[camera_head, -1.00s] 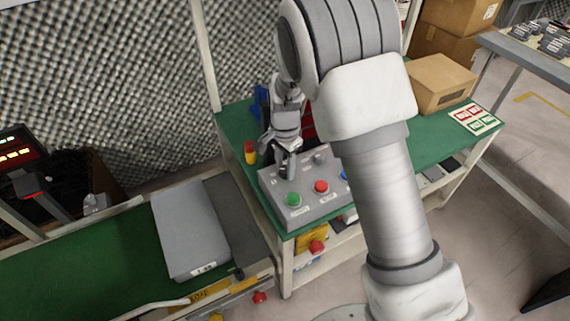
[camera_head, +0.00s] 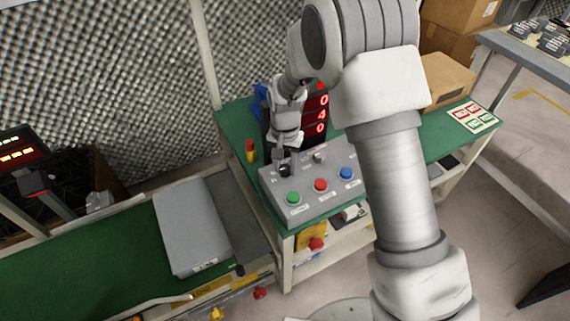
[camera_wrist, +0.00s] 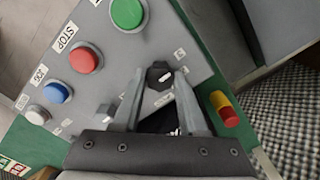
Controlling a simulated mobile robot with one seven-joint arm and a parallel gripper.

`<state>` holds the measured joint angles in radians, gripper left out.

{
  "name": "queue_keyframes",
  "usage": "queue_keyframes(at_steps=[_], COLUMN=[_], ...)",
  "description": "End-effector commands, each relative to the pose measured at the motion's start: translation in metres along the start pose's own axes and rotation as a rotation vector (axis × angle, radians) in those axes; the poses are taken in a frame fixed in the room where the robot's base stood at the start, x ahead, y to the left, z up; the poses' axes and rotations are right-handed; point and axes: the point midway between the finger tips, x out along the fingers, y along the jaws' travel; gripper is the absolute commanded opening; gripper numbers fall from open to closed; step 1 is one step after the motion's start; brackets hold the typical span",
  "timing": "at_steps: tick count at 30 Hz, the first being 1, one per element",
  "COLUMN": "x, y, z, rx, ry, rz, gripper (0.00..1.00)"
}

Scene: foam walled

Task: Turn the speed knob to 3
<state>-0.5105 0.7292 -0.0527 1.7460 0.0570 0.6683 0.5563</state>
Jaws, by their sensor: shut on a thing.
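The grey control panel (camera_head: 333,187) stands on the green table. A dark knob (camera_head: 285,171) sits at its upper left in the head view, right under my gripper (camera_head: 286,158). In the wrist view the black knob (camera_wrist: 158,74) is between the fingertips of my gripper (camera_wrist: 160,78), which is shut on it. The knob's exact setting cannot be told. A display (camera_head: 317,112) behind the panel shows red digits 0, 4, 0, one above another.
The panel has a green button (camera_head: 293,197), a red button (camera_head: 321,185) and a blue button (camera_head: 346,173), and a small grey knob (camera_head: 319,157). A red-and-yellow post (camera_head: 250,151) stands left of the panel. A cardboard box (camera_head: 447,80) is at the right.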

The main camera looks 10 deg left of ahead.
Motion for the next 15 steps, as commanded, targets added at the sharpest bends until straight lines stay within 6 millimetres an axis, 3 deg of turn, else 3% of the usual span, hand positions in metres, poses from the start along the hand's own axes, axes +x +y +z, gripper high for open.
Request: queue_keyframes(at_steps=[11, 12, 15], x=[-0.0005, -0.0005, -0.0005], y=[-0.0002, -0.0002, -0.0002], z=[-0.0004, -0.0004, -0.0004], rx=[-0.008, -0.008, -0.007], ry=[0.001, 0.001, 0.001], rz=[0.0, 0.0, 0.0], gripper=[0.0, 0.43, 0.61])
